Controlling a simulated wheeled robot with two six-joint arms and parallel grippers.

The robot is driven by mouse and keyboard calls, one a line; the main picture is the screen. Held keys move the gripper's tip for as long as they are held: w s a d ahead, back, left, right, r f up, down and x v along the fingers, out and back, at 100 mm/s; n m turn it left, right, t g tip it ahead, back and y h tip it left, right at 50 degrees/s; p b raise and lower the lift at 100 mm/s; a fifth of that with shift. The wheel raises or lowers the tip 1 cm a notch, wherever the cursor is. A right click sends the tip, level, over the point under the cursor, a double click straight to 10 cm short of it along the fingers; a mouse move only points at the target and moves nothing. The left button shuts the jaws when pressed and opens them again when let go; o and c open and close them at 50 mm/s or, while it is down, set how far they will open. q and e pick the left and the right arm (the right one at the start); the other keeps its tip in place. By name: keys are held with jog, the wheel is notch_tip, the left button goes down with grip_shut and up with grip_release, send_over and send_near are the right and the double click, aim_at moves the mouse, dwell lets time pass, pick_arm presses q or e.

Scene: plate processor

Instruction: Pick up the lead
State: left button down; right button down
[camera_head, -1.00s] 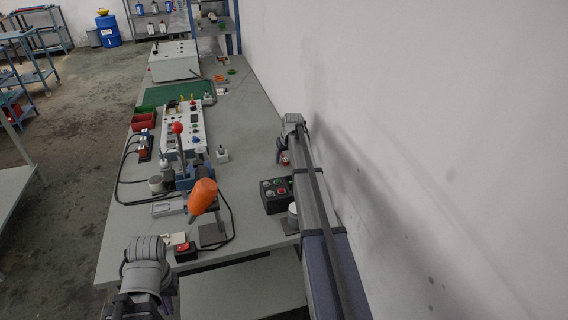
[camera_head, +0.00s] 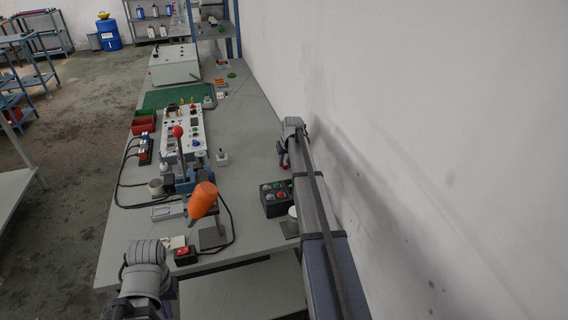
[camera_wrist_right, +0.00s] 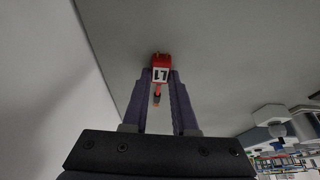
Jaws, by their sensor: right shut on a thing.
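The lead is a small red piece with a white label reading L1 (camera_wrist_right: 161,74) and a thin tip pointing back toward my wrist. In the right wrist view it sits between the fingertips of my right gripper (camera_wrist_right: 162,82), which is shut on it. In the head view my right gripper (camera_head: 284,160) is over the right side of the bench, near the wall, and the lead is too small there to make out clearly. My left gripper (camera_head: 138,306) is low at the left, by the bench's front edge; its fingers are hidden.
The grey bench (camera_head: 255,125) has clear room right of the white control panel (camera_head: 182,132). A black button box (camera_head: 276,198) lies just below my right gripper. An orange-topped device (camera_head: 203,200) and a red switch (camera_head: 185,254) stand near the front. The wall is close on the right.

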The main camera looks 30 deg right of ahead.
notch_tip(320, 180, up, 10)
jog(key=p, duration=1)
jog(key=shift+r, duration=0.15)
